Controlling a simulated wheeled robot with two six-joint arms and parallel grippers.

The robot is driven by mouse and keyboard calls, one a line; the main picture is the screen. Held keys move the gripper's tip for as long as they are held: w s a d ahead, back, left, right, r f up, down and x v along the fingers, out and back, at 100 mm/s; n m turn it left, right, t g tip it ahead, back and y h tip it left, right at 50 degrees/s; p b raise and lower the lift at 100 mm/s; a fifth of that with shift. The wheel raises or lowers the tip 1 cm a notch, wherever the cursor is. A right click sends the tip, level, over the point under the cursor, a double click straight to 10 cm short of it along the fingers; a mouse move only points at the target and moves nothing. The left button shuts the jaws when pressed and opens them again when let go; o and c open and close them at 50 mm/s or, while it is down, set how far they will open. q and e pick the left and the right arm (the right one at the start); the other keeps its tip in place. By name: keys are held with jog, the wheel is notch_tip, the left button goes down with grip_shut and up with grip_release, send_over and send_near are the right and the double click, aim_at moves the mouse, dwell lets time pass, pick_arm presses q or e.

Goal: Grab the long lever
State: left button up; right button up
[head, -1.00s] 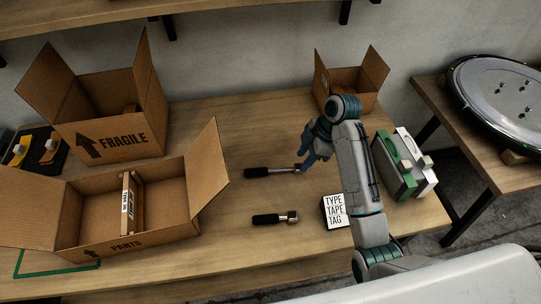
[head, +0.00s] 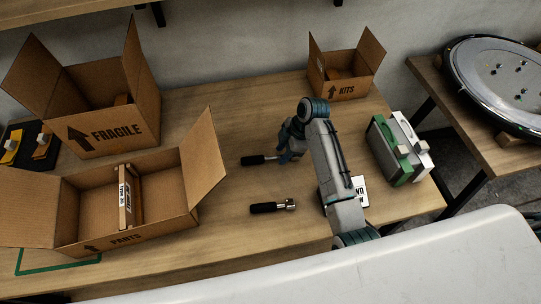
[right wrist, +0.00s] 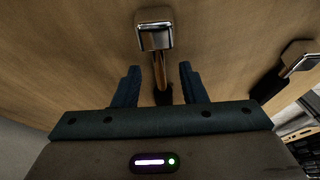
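The long lever, with a black handle (head: 253,160) and metal shaft, lies on the table at the middle. My right gripper (head: 291,154) is over its metal end, which the gripper hides in the head view. In the right wrist view, my open right gripper (right wrist: 159,84) has one finger on each side of the shaft (right wrist: 159,68), with gaps on both sides. The lever's chrome end (right wrist: 155,30) is beyond the fingertips. A shorter lever (head: 272,207) lies nearer; it also shows in the right wrist view (right wrist: 292,62). My left gripper is not in view.
An open PARTS box (head: 130,239) and FRAGILE box (head: 112,133) stand on the left. A KITS box (head: 347,89) is at the back. Green and white cases (head: 398,160) stand on the right, and a white label block (head: 361,190) is beside my right arm.

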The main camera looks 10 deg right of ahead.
jog(key=shift+a+f, duration=0.2)
jog(key=shift+f, duration=0.35)
grip_shut()
jog(key=shift+r, duration=0.1)
